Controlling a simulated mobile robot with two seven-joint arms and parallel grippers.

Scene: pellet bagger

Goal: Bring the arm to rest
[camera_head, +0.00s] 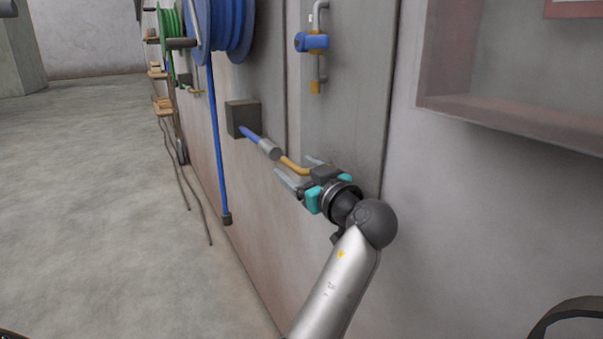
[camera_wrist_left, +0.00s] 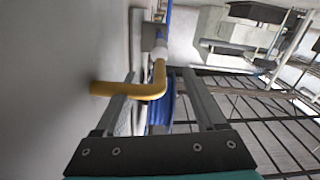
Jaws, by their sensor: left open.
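My left gripper (camera_head: 298,171) is open in front of the grey wall, with its arm coming up from the bottom of the head view. Its two fingers also show apart in the left wrist view (camera_wrist_left: 160,85). A bent yellow pipe (camera_head: 292,165) with a grey collar and a blue section runs from a dark wall box (camera_head: 242,118) toward the gripper. In the wrist view the yellow pipe (camera_wrist_left: 157,80) shows between and ahead of the fingers; I cannot tell whether they touch it. My right gripper is not in view.
A blue hose reel (camera_head: 222,25) and a green one (camera_head: 172,35) hang on the wall. A blue valve (camera_head: 312,42) is above the gripper. A recessed ledge (camera_head: 510,118) juts out at right. A dark curved thing (camera_head: 575,312) is at bottom right. The floor (camera_head: 95,210) at left is open.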

